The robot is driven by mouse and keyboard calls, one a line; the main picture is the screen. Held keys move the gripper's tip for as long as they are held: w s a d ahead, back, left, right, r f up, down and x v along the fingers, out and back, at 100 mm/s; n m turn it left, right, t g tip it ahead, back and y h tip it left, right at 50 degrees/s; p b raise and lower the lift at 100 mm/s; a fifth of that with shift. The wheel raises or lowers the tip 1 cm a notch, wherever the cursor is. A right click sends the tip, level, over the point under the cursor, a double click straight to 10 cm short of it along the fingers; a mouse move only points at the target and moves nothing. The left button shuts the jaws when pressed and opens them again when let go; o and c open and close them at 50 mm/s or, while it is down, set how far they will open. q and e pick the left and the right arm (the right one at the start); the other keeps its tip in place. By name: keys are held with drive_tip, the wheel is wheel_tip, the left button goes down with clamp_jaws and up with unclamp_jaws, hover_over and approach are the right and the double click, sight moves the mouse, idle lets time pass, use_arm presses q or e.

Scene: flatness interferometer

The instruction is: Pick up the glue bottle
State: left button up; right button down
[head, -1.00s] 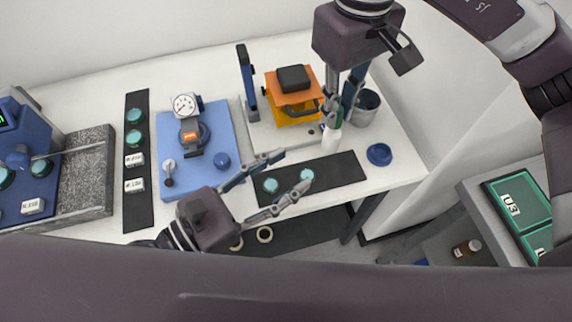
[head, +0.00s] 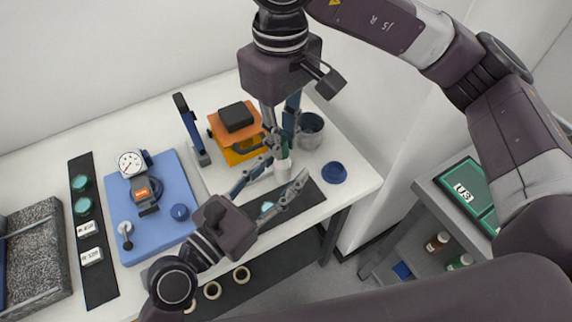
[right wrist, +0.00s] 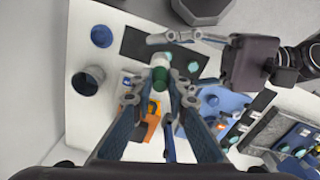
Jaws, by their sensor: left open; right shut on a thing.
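The glue bottle, white with a green top (head: 283,169), is upright near the front right of the white table. It also shows in the right wrist view (right wrist: 160,76). My right gripper (head: 287,137) comes from above and is shut on its green upper part. Whether the bottle's base touches the table is unclear. My left gripper (head: 287,168) is open, its fingers spread on the near side of the bottle, without a visible grip on it.
A grey cup (head: 311,128) and blue round dish (head: 334,173) stand right of the bottle. An orange-and-yellow device (head: 238,135) is behind left. A blue plate with a dial gauge (head: 131,163) lies left. Small bottles (head: 437,242) sit on the lower right shelf.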

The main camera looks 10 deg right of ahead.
use_arm(q)
drive_tip(key=shift+w+d, duration=0.35)
drive_tip(key=shift+d, duration=0.15)
drive_tip(key=c, duration=1.2)
clamp_jaws()
use_arm(e)
drive_tip(key=c, duration=1.8)
unclamp_jaws()
